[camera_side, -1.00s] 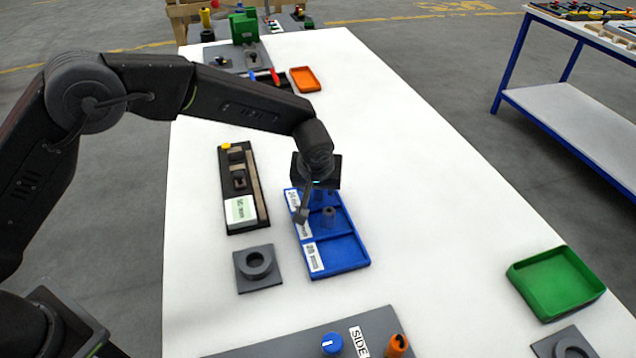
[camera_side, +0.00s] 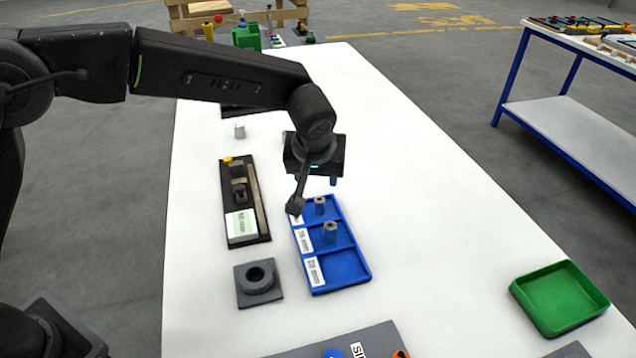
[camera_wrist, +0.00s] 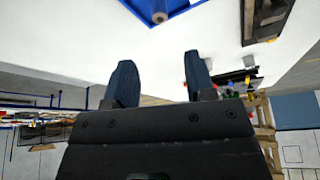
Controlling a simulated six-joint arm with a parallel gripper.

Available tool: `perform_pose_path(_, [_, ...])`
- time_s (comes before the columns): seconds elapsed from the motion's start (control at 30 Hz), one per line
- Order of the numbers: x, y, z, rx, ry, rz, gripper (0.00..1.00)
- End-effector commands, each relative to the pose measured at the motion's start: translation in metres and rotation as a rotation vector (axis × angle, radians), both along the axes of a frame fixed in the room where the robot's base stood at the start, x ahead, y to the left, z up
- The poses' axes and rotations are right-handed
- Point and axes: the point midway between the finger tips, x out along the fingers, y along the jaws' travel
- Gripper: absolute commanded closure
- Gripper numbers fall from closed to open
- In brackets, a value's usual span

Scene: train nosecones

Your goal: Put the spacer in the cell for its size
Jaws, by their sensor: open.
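A blue tray (camera_side: 345,268) with three cells in a row lies on the white table, with white size labels along its left side. One grey spacer (camera_side: 320,205) stands upright in the far cell. Another grey spacer (camera_side: 331,231) stands upright in the middle cell. The near cell is empty. The label numbers are too small to read surely. My gripper (camera_side: 327,182) is open and empty, above and just behind the tray's far end. In the wrist view, my gripper (camera_wrist: 160,72) shows its fingers apart with nothing between them; a spacer (camera_wrist: 159,17) shows at the top edge.
A black holder (camera_side: 262,205) with a green-white label lies left of the tray. A grey plate with a ring (camera_side: 257,280) is nearer. A small light grey piece (camera_side: 239,131) stands farther back. A green bin (camera_side: 560,298) is at the right; the table between is clear.

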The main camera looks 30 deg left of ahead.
Motion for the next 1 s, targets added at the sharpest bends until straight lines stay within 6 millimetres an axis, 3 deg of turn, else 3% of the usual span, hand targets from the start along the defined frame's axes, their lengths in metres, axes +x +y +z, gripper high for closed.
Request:
perform_pose_path(0.37, [-0.004,0.0,0.01,0.0,0.0,0.0,0.5])
perform_pose_path(0.47, [-0.008,0.009,0.021,-0.002,0.0,-0.008,0.5])
perform_pose_path(0.57, [-0.021,0.032,0.046,-0.008,0.0,-0.031,0.5])
perform_pose_path(0.8, [-0.093,0.109,0.11,-0.019,-0.004,-0.135,0.5])
perform_pose_path(1.0, [-0.168,0.157,0.132,-0.019,-0.03,-0.23,0.5])
